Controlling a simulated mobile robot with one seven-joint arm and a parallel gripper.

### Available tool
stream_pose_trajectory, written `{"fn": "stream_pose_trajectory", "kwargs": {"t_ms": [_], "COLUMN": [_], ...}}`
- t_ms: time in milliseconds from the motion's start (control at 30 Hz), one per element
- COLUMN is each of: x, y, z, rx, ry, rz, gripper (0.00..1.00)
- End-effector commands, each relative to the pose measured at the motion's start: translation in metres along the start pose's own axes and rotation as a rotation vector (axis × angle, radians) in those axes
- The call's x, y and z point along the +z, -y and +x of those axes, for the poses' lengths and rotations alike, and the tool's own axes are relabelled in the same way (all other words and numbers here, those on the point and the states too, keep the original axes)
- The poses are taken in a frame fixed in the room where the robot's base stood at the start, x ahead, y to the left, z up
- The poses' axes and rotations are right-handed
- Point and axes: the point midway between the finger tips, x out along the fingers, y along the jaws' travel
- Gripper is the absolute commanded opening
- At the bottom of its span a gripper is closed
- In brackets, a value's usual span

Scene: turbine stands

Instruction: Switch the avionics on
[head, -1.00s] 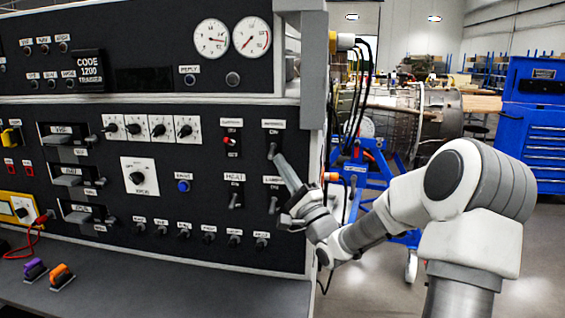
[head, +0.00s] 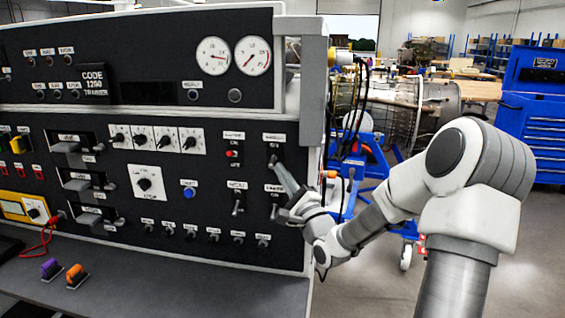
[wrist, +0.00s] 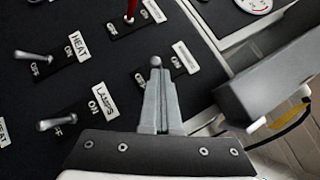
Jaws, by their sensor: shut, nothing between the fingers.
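The dark panel (head: 150,240) has a toggle switch (head: 273,160) at its upper right, under a small white label (head: 274,137) that is too blurred to read surely. In the wrist view the same switch's round lever tip (wrist: 155,61) shows just beyond my fingertips, with ON on its right and OFF on its left. My gripper (head: 279,165) is shut and empty, its fingertips at or very near this lever; I cannot tell whether they touch. The fingers hide the lever's base, so its position is unclear.
The HEAT switch (wrist: 35,56) and LAMPS switch (wrist: 58,122) are close by on the left. A red-tipped switch (head: 232,153) sits beside the upper right switch. A grey frame post (head: 313,110) edges the panel on the right. Two coloured clips (head: 75,275) lie on the ledge.

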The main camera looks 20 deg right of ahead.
Motion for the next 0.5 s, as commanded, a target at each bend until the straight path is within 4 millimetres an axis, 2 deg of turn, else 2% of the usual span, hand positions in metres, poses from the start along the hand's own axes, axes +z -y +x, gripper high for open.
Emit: {"fn": "stream_pose_trajectory", "kwargs": {"t_ms": [33,500], "x": [0.0053,0.0117], "y": [0.0075,0.0168], "z": [0.0034,0.0062], "rx": [0.014,0.140], "ry": [-0.011,-0.128], "rz": [0.015,0.140], "gripper": [0.00,0.00]}}
